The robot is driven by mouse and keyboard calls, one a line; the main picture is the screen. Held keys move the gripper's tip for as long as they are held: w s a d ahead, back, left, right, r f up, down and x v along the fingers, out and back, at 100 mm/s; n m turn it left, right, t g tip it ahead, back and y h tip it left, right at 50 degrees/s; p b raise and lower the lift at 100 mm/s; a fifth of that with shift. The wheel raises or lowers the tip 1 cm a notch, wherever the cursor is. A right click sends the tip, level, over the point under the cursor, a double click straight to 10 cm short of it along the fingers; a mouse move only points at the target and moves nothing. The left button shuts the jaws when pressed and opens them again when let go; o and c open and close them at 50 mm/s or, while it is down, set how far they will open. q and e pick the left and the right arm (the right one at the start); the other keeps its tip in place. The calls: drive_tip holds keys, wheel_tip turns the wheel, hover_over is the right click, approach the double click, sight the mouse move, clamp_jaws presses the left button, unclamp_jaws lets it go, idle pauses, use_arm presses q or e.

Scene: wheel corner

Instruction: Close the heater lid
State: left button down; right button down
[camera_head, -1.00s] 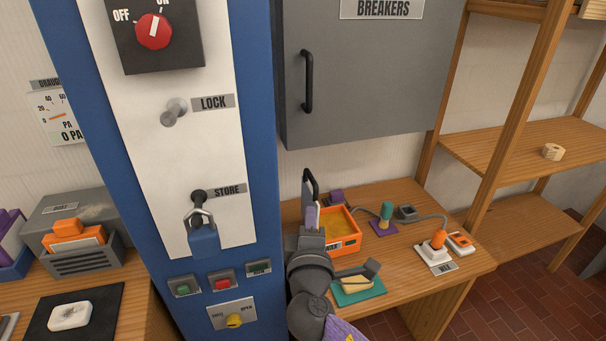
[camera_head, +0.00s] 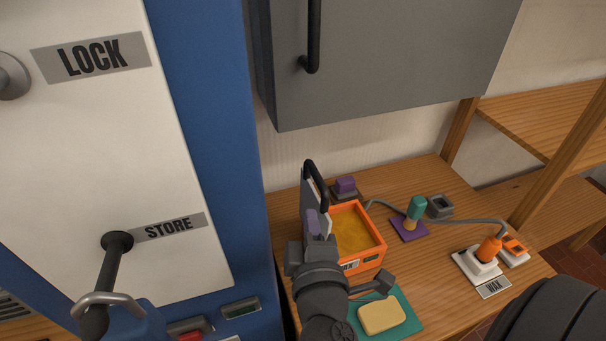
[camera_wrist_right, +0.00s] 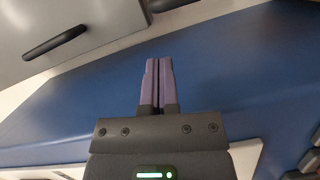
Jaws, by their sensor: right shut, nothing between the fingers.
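The heater (camera_head: 368,262) is an open orange box with yellow wax inside, on the wooden bench in the head view. Its grey lid (camera_head: 319,203) stands upright at the box's left side, with a black handle (camera_head: 314,172) on it. My right gripper (camera_head: 313,222) is at the lid's left, near its front edge. Whether it touches the lid I cannot tell. Its purple fingers are together and empty in the right wrist view (camera_wrist_right: 157,85). The lid is not seen in that view. My left gripper is not in view.
A blue column (camera_head: 205,150) stands close on the left, with a padlock (camera_head: 125,320) at STORE. A grey breaker cabinet (camera_head: 380,60) hangs above the bench.

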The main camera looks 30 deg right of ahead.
sight(315, 170)
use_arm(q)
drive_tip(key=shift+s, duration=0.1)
use_arm(e)
drive_tip(key=x, duration=0.9)
drive_tip(key=shift+d, duration=0.15)
